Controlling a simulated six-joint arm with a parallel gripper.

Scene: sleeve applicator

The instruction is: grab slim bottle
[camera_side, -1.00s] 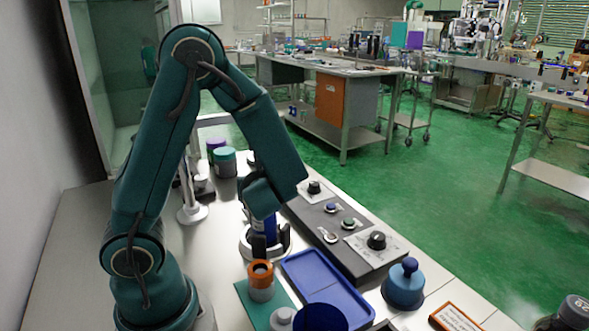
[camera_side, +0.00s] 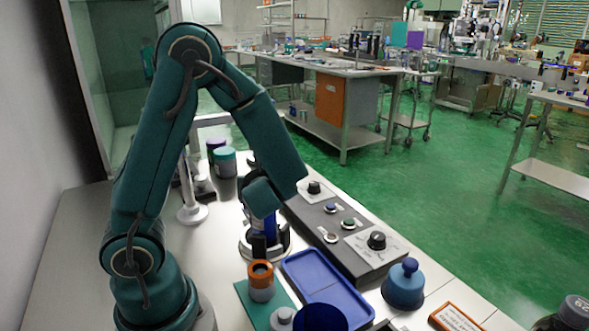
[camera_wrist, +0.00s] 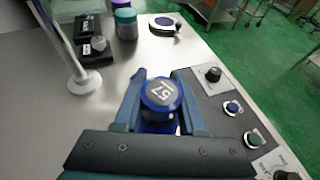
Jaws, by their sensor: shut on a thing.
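The slim bottle (camera_side: 270,224) is blue and stands upright in a pale, dark-edged ring holder (camera_side: 246,253) on the bench. In the wrist view its round blue cap (camera_wrist: 161,93) has a grey top marked with digits, and it sits between the two fingers. My gripper (camera_side: 265,242) points down over the holder and is shut on the bottle; the gripper also shows in the wrist view (camera_wrist: 157,100). The lower part of the bottle is hidden by the fingers and the holder.
A control box (camera_side: 338,226) with knobs and buttons lies close on the right. A blue tray (camera_side: 325,283), an orange-topped jar (camera_side: 261,281) and a blue stoppered bottle (camera_side: 404,285) stand in front. A white post (camera_side: 192,212) and lidded jars (camera_side: 225,163) stand behind.

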